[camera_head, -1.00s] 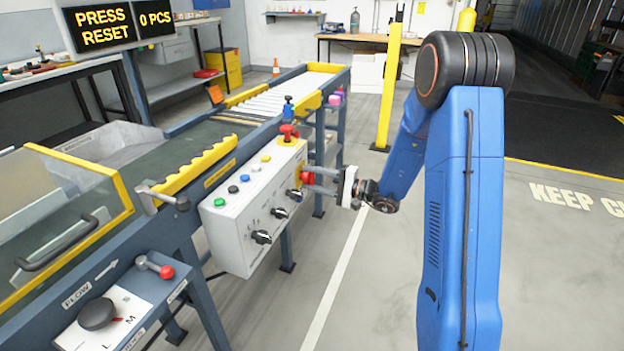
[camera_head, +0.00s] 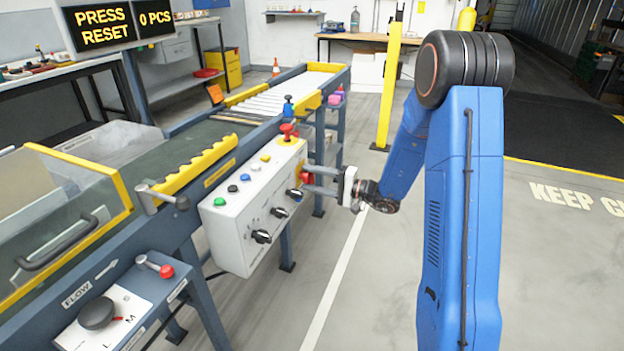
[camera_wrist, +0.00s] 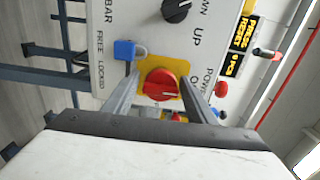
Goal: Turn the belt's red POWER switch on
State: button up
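The red POWER switch (camera_wrist: 160,84) is a round knob on a yellow plate, with a pale pointer mark, in the wrist view. It is partly visible as a red patch (camera_head: 306,179) at the panel's right end in the head view. My gripper (camera_wrist: 159,82) has one finger on each side of the knob, with narrow gaps showing; firm contact cannot be made out. In the head view my gripper (camera_head: 312,178) reaches the panel from the right. The POWER label (camera_wrist: 208,78) is partly hidden by a finger.
A blue padlock (camera_wrist: 126,50) sits close beside the yellow plate. A black knob (camera_wrist: 176,10) is nearby on the grey control panel (camera_head: 232,225). A red mushroom button (camera_head: 287,131) stands on top. The sign (camera_head: 98,25) reads PRESS RESET.

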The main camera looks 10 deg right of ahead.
jog(key=shift+o, duration=0.3)
jog(key=shift+d, duration=0.1)
jog(key=v, duration=1.7)
jog(key=shift+d+r, duration=0.1)
jog(key=s+a+r+n+g+h, duration=0.25)
jog(key=s+a+g, duration=0.25)
jog(key=s+a, duration=0.3)
jog(key=s+a+r+n+g+h, duration=0.1)
jog(key=s+a+r+n+g, duration=0.15)
jog(key=s+a+g, duration=0.6)
jog(key=s+d+r+n+t+h, duration=0.1)
jog(key=s+d+t+h, duration=0.3)
jog(key=s, duration=0.4)
jog(key=s+d+r+n+t+h, duration=0.1)
jog(key=s+d+r+t+h, duration=0.2)
jog(key=s+d+h, duration=0.3)
jog(key=s+h, duration=0.1)
jog(key=s, duration=0.2)
jog(key=shift+d+r+t, duration=0.25)
jog(key=shift+d+t, duration=0.05)
jog(key=shift+t, duration=0.05)
